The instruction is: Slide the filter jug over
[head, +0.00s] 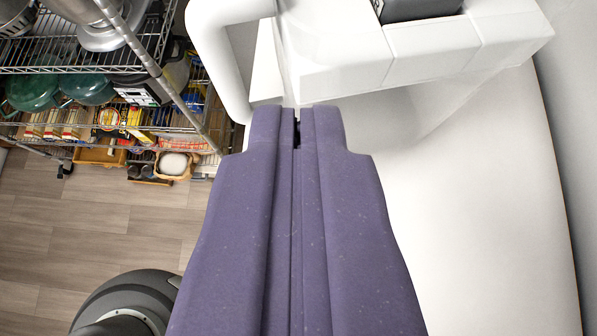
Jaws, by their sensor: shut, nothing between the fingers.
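The white filter jug (410,58) is at the top of the head view, cut off by the upper edge. Its curved white handle (232,95) is on its left side. A dark grey part shows at its top edge. My purple gripper (298,112) reaches up from the bottom of the view with both fingers pressed together, empty. Its tips overlap the jug's lower left edge in the picture, just right of the handle. I cannot tell whether they touch it. The fingers hide part of what lies below.
A large smooth white surface (480,200) fills the right side below the jug. A wire rack (90,68) with pots, boxes and baskets stands at the upper left. Wooden floor (110,220) at the left is open. My dark round base shows at the bottom left.

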